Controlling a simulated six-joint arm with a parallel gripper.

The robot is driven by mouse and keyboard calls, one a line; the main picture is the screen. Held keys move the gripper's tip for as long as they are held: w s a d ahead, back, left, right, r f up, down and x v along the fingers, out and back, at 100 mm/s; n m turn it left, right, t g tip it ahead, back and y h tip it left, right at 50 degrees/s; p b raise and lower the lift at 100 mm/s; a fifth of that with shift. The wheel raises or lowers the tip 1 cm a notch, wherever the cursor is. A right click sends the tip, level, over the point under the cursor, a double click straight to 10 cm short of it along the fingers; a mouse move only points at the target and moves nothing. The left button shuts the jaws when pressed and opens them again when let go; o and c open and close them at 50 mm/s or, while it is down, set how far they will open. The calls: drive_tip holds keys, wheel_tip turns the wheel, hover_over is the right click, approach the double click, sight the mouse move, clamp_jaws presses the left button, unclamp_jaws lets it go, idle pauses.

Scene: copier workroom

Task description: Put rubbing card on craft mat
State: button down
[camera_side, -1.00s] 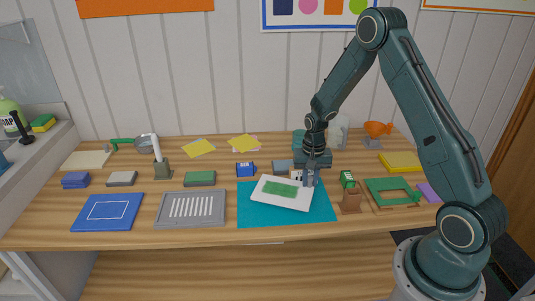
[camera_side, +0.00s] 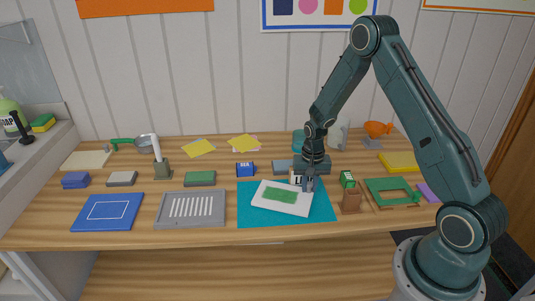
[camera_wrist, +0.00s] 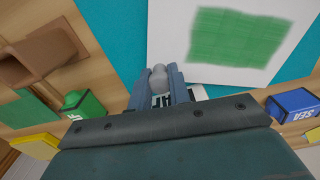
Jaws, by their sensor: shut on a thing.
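The rubbing card (camera_side: 283,197) is a white sheet with a green patch. It lies over the teal craft mat (camera_side: 245,216) and looks nearly flat. In the wrist view the card (camera_wrist: 222,70) fills the upper right, above the teal mat (camera_wrist: 117,28). My gripper (camera_side: 309,184) is at the card's back right edge, low over the mat. In the wrist view my gripper (camera_wrist: 160,82) is closed around a small grey knob at the card's edge. The fingers partly hide how the knob joins the card. I cannot tell whether the card fully touches the mat.
A white lettered block (camera_side: 295,178) stands close behind my gripper. A blue block marked SEA (camera_side: 245,170) is left of it, a green block (camera_side: 347,180) and brown stand (camera_side: 350,201) right. A grey slotted tray (camera_side: 160,218) lies left of the mat.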

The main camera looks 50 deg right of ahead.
drive_tip(key=shift+f, duration=0.3)
drive_tip(key=c, duration=0.9)
unclamp_jaws()
drive_tip(key=shift+r, duration=0.1)
wheel_tip(320, 180, up, 14)
idle(0.4)
drive_tip(key=shift+f, duration=0.2)
idle(0.3)
